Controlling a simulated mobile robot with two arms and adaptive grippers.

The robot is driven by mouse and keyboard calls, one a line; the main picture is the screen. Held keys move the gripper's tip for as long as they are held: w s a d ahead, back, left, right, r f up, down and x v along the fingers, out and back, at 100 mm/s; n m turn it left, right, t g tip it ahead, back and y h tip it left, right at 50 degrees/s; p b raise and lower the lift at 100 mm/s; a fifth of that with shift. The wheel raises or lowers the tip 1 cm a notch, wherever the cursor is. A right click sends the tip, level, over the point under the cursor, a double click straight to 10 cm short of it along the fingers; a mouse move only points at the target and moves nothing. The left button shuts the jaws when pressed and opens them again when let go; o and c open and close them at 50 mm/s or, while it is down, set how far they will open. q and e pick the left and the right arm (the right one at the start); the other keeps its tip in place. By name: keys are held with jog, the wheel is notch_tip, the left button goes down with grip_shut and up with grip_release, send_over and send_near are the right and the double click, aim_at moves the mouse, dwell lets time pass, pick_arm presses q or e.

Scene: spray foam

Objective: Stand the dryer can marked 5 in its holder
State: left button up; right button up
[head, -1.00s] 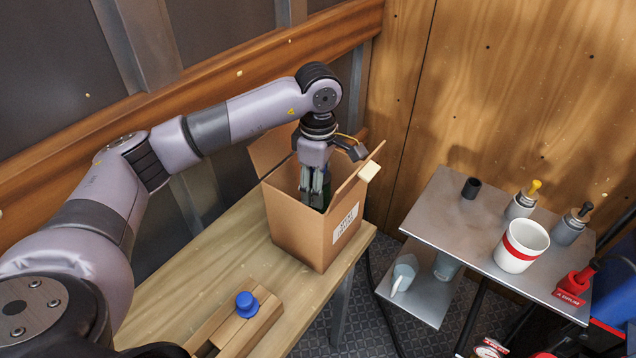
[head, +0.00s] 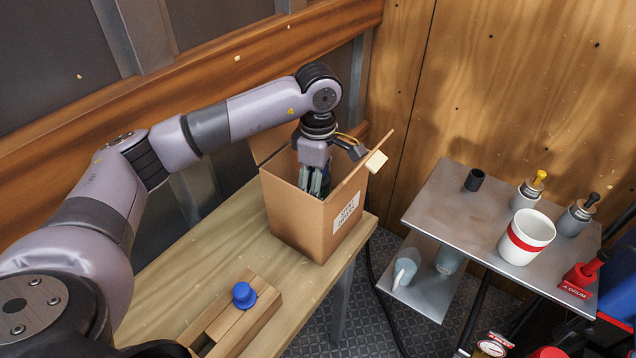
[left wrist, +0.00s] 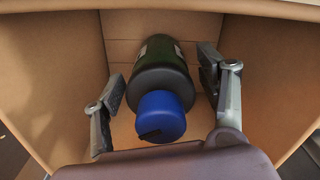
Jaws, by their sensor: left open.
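A dark green and black can with a blue cap (left wrist: 163,112) is inside the cardboard box (head: 305,222). No number can be read on it. My left gripper (left wrist: 168,92) reaches down into the box, open, with one finger on each side of the can. In the head view the fingers of the left gripper (head: 315,182) are partly hidden by the box wall. Whether the fingers touch the can cannot be told. My right gripper is not in view. I cannot tell which thing is the can's holder.
To the right, a metal shelf (head: 440,205) carries a dark cup (head: 474,179), a white cup with a red band (head: 526,237) and two small capped bottles (head: 528,193).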

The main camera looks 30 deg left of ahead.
pick_arm(q)
notch_tip(320, 180, up, 12)
dwell(0.7)
